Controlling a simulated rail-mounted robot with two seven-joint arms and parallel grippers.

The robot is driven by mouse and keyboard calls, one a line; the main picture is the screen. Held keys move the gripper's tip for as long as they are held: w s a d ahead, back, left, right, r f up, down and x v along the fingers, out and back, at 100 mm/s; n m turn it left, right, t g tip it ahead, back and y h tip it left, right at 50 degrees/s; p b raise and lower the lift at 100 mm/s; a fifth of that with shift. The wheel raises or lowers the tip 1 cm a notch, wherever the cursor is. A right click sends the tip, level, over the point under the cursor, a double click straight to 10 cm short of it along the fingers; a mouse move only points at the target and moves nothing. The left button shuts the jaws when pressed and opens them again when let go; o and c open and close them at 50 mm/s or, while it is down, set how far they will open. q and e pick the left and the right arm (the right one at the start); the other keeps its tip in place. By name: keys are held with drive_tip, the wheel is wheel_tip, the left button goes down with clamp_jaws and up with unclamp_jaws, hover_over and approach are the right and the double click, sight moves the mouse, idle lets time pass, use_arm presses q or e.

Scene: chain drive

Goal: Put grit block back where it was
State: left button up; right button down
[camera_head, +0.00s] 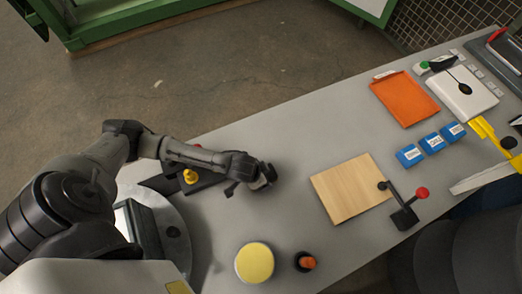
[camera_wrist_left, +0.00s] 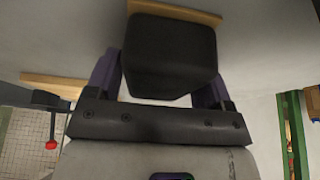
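The grit block (camera_wrist_left: 172,52) is a dark block with a thin tan layer along its far edge, in the left wrist view. It sits between the two purple-dark fingers of my left gripper (camera_head: 258,180), which is shut on it. In the head view the gripper hangs over the grey bench, left of the wooden board; the block is hard to tell from the dark gripper there. My right gripper is not in view.
The grey bench holds a wooden board (camera_head: 346,192), a lever stand with red knob (camera_head: 404,214), a yellow round pad (camera_head: 254,263), an orange-topped black piece (camera_head: 305,262), blue blocks (camera_head: 432,143) and an orange tray (camera_head: 404,98). Bench between gripper and board is clear.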

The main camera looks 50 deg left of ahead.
use_arm(q)
drive_tip(key=shift+o, duration=1.2)
drive_tip(key=shift+r, duration=0.1)
drive_tip(key=p+v, duration=0.2)
drive_tip(key=v, duration=0.8)
drive_tip(key=shift+r, duration=0.2)
drive_tip(key=shift+v, duration=0.85)
